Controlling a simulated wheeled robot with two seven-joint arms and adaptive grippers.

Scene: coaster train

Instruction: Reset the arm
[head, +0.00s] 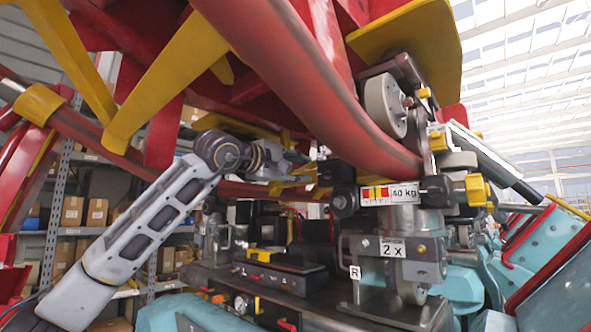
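My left arm reaches in from the lower left and bends at a dark joint. Its grey gripper (291,170) is in the middle of the head view, below the red coaster rail (305,85). The fingers are small and blend into the machinery behind, so I cannot tell whether they are open or shut. A dark block (336,173) and a yellow piece (290,186) show close to the fingertips; whether they touch is unclear. My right gripper does not show.
The red track with yellow braces (170,75) hangs close above my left arm. A wheel assembly (385,105) and a metal block marked "2 X" (392,255) stand at the right. Shelves with boxes (72,211) are behind. Teal train bodies (545,255) fill the right.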

